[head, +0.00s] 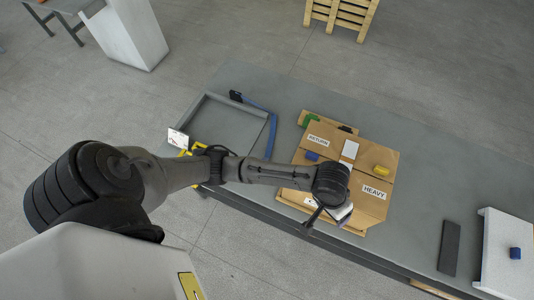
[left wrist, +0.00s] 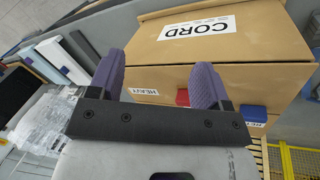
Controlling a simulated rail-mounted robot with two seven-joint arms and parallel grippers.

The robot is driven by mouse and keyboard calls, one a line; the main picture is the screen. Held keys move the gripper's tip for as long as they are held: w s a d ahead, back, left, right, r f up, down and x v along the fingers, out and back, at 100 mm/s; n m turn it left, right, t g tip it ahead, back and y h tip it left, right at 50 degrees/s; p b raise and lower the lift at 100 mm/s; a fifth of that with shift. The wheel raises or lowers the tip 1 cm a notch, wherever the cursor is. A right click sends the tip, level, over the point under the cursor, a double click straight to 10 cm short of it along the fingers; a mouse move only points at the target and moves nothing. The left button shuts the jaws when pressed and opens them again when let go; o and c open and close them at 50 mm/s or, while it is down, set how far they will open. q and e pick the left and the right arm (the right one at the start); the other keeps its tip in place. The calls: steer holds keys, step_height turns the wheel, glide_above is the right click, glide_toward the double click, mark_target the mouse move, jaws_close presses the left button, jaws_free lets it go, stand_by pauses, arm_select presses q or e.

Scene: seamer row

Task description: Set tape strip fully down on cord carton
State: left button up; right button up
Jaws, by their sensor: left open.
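The cord carton (left wrist: 225,45) is a brown box with a CORD label (left wrist: 211,28) on its face in the left wrist view. In the head view a brown carton (head: 376,209) with RETURN and HEAVY labels stands on the bench under my left arm. My left gripper (left wrist: 160,68) is open, with two purple fingers apart and nothing seen between them. In the head view it hangs at the carton's near side, mostly hidden by my wrist. My right gripper is not in view.
The grey bench (head: 420,185) holds an empty grey tray (head: 225,125) left of the carton. A dark slab (head: 449,247) and a white board with a blue block (head: 515,253) lie to the right. Bench between them is clear.

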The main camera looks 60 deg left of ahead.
arm_select(q)
steer(key=s+a+f+m+t+y, duration=0.1)
steer(key=s+a+f, duration=0.1)
steer(key=s+a, duration=0.4)
steer(key=s+a+f+m+t+y, duration=0.1)
steer(key=s+a+m+y, duration=0.1)
steer(key=s+a, duration=0.5)
steer(key=s, duration=0.6)
steer(key=shift+a+f, duration=0.15)
steer(key=shift+f, duration=0.25)
